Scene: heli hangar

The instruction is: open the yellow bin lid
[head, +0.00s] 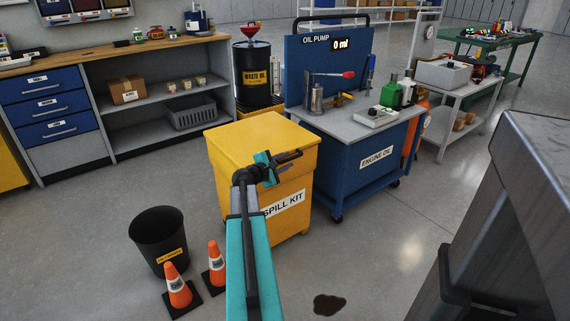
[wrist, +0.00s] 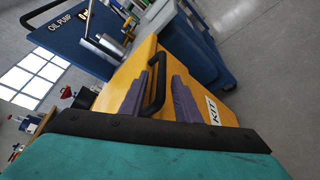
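The yellow bin (head: 290,190) with the SPILL KIT label stands in the middle of the head view. Its yellow lid (head: 250,137) is flat and closed. A black bar handle (head: 290,157) sits at the lid's front edge, partly hidden by my gripper in the head view. My gripper (head: 271,165) is at the front of the bin, close to this handle. In the wrist view the two dark fingers (wrist: 160,98) are apart. The black handle (wrist: 158,82) shows between them, with gaps visible; I cannot tell whether either finger touches it.
The blue oil pump cart (head: 355,160) stands close to the bin's right. A black waste bin (head: 158,240) and two orange cones (head: 178,287) (head: 216,262) stand at front left. A dark spill (head: 331,304) lies on open floor. A large grey object (head: 520,220) fills the right foreground.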

